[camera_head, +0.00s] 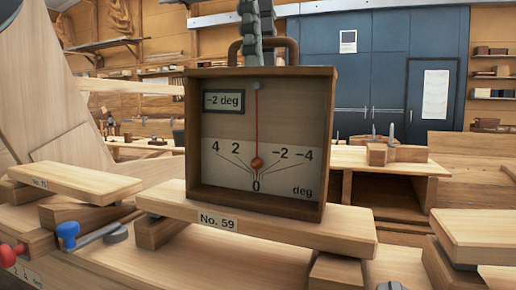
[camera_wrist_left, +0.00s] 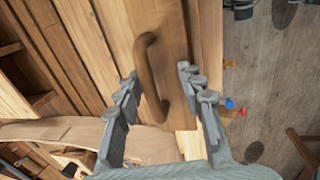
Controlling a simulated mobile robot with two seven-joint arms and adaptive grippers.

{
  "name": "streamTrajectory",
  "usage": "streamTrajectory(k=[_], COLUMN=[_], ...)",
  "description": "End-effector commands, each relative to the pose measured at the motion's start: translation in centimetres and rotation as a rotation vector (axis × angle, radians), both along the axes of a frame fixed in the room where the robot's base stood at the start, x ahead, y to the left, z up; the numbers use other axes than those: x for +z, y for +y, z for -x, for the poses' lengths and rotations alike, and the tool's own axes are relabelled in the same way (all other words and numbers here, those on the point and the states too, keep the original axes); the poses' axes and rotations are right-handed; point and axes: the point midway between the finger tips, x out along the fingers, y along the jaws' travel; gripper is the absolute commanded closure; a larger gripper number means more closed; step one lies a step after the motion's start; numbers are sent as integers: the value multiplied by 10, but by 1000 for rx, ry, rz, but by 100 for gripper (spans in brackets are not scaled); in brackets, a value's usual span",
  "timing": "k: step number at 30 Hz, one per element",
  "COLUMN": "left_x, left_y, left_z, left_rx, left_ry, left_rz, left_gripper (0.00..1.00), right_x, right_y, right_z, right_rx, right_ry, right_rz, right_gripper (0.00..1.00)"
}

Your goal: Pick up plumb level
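The plumb level (camera_head: 315,130) is a brown wooden box with a pale dial, a red pendulum and a small "-2 deg" display. It stands upright on a plank (camera_head: 290,225) labelled No. 59. Its curved wooden handle (camera_head: 291,50) is on top and also shows in the left wrist view (camera_wrist_left: 146,75). My left gripper (camera_wrist_left: 157,76) is open above the box, its two fingers on either side of the handle with gaps visible. In the head view the left gripper (camera_head: 251,50) overlaps the handle. My right gripper is not in view.
A plank labelled No. 71 or similar (camera_head: 75,180) lies at left, with a blue-knobbed clamp (camera_head: 68,232) and a red knob (camera_head: 8,255) nearby. Another plank (camera_head: 480,228) lies at right. A workbench (camera_head: 400,158) and blue cabinets (camera_head: 395,75) stand behind.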

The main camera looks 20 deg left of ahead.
Motion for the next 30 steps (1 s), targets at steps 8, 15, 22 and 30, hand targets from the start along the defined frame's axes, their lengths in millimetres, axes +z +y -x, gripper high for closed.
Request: streamTrajectory(k=[8,15,22,30], left_x=[-31,-31,-31,-32], left_y=[-1,-1,-1,-1], left_z=[-5,-5,-5,-5], left_rx=[-1,1,0,1], left_ry=[1,0,1,1], left_rz=[1,1,0,0], left_gripper=[62,64,93,100], right_x=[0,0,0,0], right_y=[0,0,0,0], right_z=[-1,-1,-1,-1], right_rx=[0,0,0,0], right_ry=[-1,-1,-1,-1], right_rz=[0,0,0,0], right_gripper=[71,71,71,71])
